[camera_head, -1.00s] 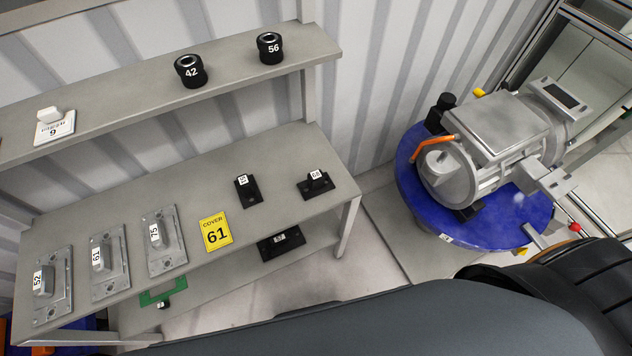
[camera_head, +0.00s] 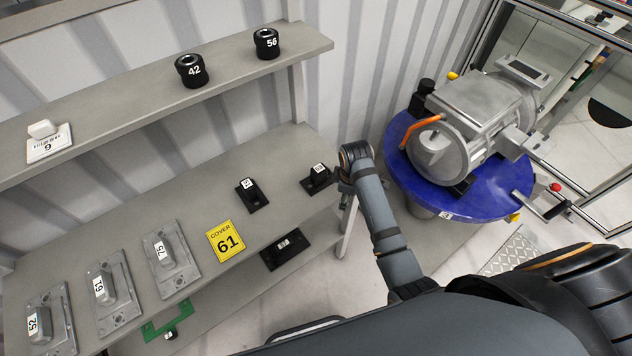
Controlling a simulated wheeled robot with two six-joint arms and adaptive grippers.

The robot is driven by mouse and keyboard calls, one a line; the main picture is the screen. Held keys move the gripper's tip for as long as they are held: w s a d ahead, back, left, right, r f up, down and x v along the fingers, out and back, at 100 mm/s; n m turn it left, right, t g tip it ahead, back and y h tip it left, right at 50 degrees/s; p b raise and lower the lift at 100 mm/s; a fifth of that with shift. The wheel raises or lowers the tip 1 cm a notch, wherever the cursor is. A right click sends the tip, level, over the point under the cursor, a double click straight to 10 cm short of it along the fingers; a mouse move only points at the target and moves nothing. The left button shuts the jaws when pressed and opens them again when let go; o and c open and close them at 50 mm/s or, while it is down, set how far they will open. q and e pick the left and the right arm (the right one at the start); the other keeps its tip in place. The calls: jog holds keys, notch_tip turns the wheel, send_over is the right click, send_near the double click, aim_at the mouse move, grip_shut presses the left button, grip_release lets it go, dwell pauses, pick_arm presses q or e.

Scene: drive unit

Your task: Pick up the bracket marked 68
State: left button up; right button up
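Three black brackets with white labels show in the head view. One bracket (camera_head: 319,180) stands near the right end of the table; its label is too small to read surely. A second bracket (camera_head: 252,196) lies to its left on the same table, and a third bracket (camera_head: 285,250) lies on the lower shelf; I cannot read their labels surely either. My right arm reaches up from below, its wrist at the table's right end. My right gripper (camera_head: 345,187) is small and partly hidden, just right of the first bracket. I cannot tell whether they touch. My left gripper is out of view.
An upper shelf (camera_head: 130,107) holds black parts 42 and 56. A drive unit (camera_head: 475,115) stands on a blue round platform (camera_head: 480,205) at right.

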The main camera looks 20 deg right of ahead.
jog(key=w+a+r+n, duration=0.2)
jog(key=w+r+n, duration=0.1)
jog(key=w+a+r+n+g, duration=0.1)
jog(key=w+a+r+n, duration=0.1)
jog(key=w+r+n, duration=0.2)
jog(key=w+a+r+n, duration=0.2)
jog(key=w+r+n, duration=0.1)
jog(key=r, duration=0.1)
jog(key=shift+w+a+r+n+g, duration=0.2)
jog(key=shift+w+a+n+g, duration=0.05)
jog(key=shift+n+g, duration=0.05)
send_over(319, 168)
jog(key=f, duration=0.4)
jog(key=shift+a+f, duration=0.2)
jog(key=shift+a, duration=0.15)
jog(key=shift+f, duration=0.5)
jog(key=f, duration=0.1)
jog(key=f+p, duration=0.1)
jog(key=f, duration=0.2)
jog(key=shift+d+f, duration=0.15)
jog(key=shift+d, duration=0.25)
jog(key=shift+f, duration=0.45)
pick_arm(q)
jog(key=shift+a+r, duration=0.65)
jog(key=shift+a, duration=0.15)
pick_arm(e)
grip_shut()
jog(key=shift+r, duration=0.1)
